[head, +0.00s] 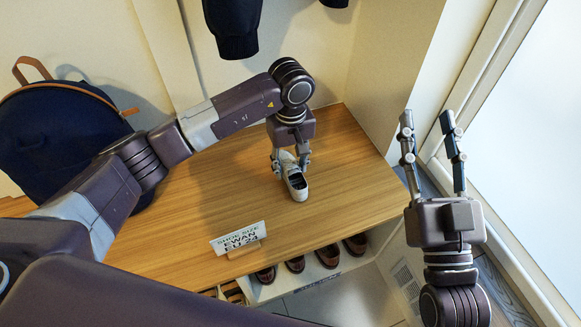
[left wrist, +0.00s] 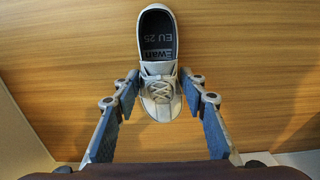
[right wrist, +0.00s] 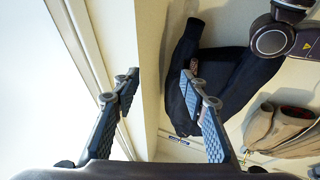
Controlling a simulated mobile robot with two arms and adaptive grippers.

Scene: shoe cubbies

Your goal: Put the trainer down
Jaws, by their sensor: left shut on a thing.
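A pale grey-white trainer (head: 297,187) with laces is at the bench top (head: 215,190), towards its right end. I cannot tell whether its sole touches the wood. In the left wrist view the trainer (left wrist: 158,58) has a dark insole reading "Ewan EU 25". My left gripper (head: 290,163) is shut on the trainer, one finger on each side of its laced part. My right gripper (head: 427,118) is open and empty, raised to the right of the bench.
A sign (head: 239,239) reading "SHOE SIZE EWAN EU 24" stands at the bench's front edge. Brown shoes (head: 328,254) sit in the cubby below. A dark blue backpack (head: 55,135) is at the left. Dark clothing (head: 233,25) hangs above. Bare wood surrounds the trainer.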

